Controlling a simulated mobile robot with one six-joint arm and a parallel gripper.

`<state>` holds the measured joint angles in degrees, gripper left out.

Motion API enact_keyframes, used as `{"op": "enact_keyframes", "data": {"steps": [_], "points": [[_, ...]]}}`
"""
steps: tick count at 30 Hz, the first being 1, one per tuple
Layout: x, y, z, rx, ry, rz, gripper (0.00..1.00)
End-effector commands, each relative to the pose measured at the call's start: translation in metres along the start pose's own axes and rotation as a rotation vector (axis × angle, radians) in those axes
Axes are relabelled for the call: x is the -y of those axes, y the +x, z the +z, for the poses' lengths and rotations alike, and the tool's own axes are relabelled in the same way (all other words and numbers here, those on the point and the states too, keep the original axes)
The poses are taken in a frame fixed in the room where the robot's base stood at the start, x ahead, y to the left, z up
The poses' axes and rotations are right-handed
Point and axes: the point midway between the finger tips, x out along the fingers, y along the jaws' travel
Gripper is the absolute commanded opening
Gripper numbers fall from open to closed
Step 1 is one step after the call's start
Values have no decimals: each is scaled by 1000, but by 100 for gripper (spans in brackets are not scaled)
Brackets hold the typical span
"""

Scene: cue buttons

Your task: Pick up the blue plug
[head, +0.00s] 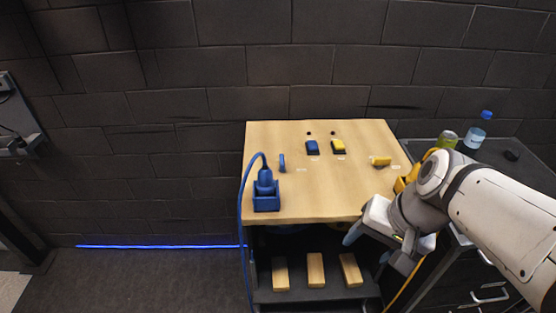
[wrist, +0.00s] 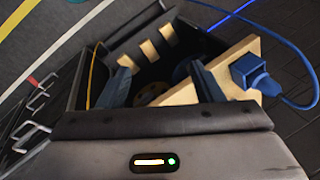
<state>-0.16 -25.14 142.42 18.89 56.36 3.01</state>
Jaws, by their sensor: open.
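The blue plug (head: 264,183) stands upright in a blue box-shaped holder (head: 266,203) at the table's front left. A blue cable loops from its top and down past the table's left edge. In the wrist view the plug (wrist: 265,85) and holder (wrist: 246,68) show at the right, outside my fingers. My gripper (head: 388,243) is open and empty at the table's front right, well to the right of the plug. Its two blue fingers also show spread apart in the wrist view (wrist: 161,68).
On the wooden table (head: 315,198) are a blue button (head: 312,148), a yellow button (head: 338,146), a blue piece (head: 282,163) and a yellow piece (head: 381,161). A yellow holder (head: 402,184) is partly behind my arm. Wooden blocks (head: 316,270) lie on the lower shelf. The table's middle is clear.

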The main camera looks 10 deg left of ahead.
Motion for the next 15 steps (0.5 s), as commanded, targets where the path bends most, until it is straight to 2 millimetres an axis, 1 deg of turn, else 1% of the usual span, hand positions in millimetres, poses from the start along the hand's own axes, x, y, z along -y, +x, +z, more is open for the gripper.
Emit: {"op": "enact_keyframes", "data": {"steps": [1,2,3,5,6,8,9,11,12,14,15], "points": [[14,22,4,79,96,-76,60],[25,30,6,126,157,-125,60],[40,40,7,188,243,-190,60],[63,51,7,281,373,-286,60],[78,58,5,342,460,-347,60],[99,66,-1,434,590,-437,60],[113,71,-6,495,677,-496,60],[132,78,-18,583,810,-584,60],[142,82,-28,639,896,-641,60],[156,87,-44,716,1018,-721,60],[163,91,-55,760,1094,-773,60]]}}
